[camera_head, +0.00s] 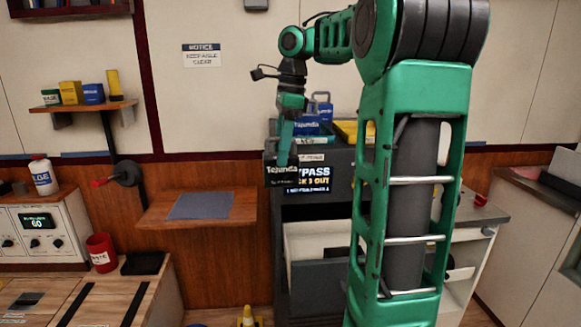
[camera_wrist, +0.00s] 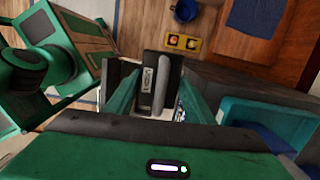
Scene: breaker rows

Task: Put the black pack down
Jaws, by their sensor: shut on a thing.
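My gripper (camera_head: 285,160) points down and is shut on the black pack (camera_head: 281,174), which carries a white "Tejunda" label. The pack hangs in front of the left part of the dark cabinet, clear of any surface that I can make out. In the wrist view the pack (camera_wrist: 152,78) sits between the two green fingers of my gripper (camera_wrist: 160,98), with a grey strip along it. The fingers hide part of its sides.
A wooden wall shelf (camera_head: 158,214) with a blue-grey mat (camera_head: 201,206) is left of the pack; the mat looks empty. A red cup (camera_head: 101,253) stands lower left.

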